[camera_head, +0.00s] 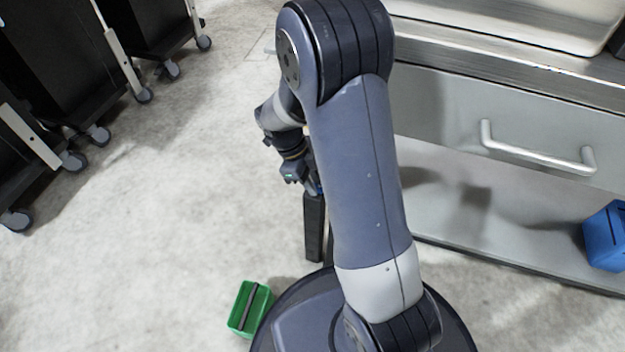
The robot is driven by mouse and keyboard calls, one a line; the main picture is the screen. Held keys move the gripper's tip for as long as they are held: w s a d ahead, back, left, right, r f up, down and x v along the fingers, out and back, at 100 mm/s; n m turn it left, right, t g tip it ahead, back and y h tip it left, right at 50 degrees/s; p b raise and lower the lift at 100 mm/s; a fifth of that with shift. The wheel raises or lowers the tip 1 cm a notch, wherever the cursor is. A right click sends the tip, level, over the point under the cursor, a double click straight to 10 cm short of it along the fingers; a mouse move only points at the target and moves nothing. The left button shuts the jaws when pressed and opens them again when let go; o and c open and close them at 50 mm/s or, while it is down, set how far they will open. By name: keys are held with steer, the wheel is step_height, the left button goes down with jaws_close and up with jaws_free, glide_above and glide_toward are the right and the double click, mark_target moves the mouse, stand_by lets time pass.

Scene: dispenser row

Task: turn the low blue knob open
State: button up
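No blue knob can be made out for certain. A blue box-like thing (605,238), cut off by the right edge, sits low by the counter's lower shelf, with a dark line on its upper part. My gripper (318,228) hangs pointing down near the middle, left of my upper arm and well to the left of the blue thing. One long dark finger shows; the rest is mostly hidden behind my arm, so its opening cannot be judged.
A steel counter with a drawer handle (537,150) runs along the right. A green bin (249,308) with a dark bar across it is at the lower left of my base. Black wheeled carts (60,65) stand at the upper left. The floor between is clear.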

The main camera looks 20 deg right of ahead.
jaws_close()
steer(key=n+t+b, duration=0.1)
steer(key=n, duration=0.2)
steer(key=n+t+b, duration=0.1)
steer(key=n, duration=0.2)
steer(key=shift+s+f+t+h+b, duration=0.2)
steer(key=shift+t+h+b, duration=0.1)
steer(key=shift+h, duration=0.1)
steer(key=n+t+b, duration=0.1)
steer(key=n, duration=0.2)
steer(key=n+t+b, duration=0.1)
steer(key=n, duration=0.1)
steer(key=shift+s+r+n+y, duration=0.1)
steer(key=shift+r+n+y, duration=0.05)
steer(key=shift+n+y, duration=0.2)
steer(key=shift+n+b, duration=0.25)
steer(key=shift+b, duration=0.05)
steer(key=shift+o, duration=1.5)
jaws_free()
steer(key=shift+r, duration=0.1)
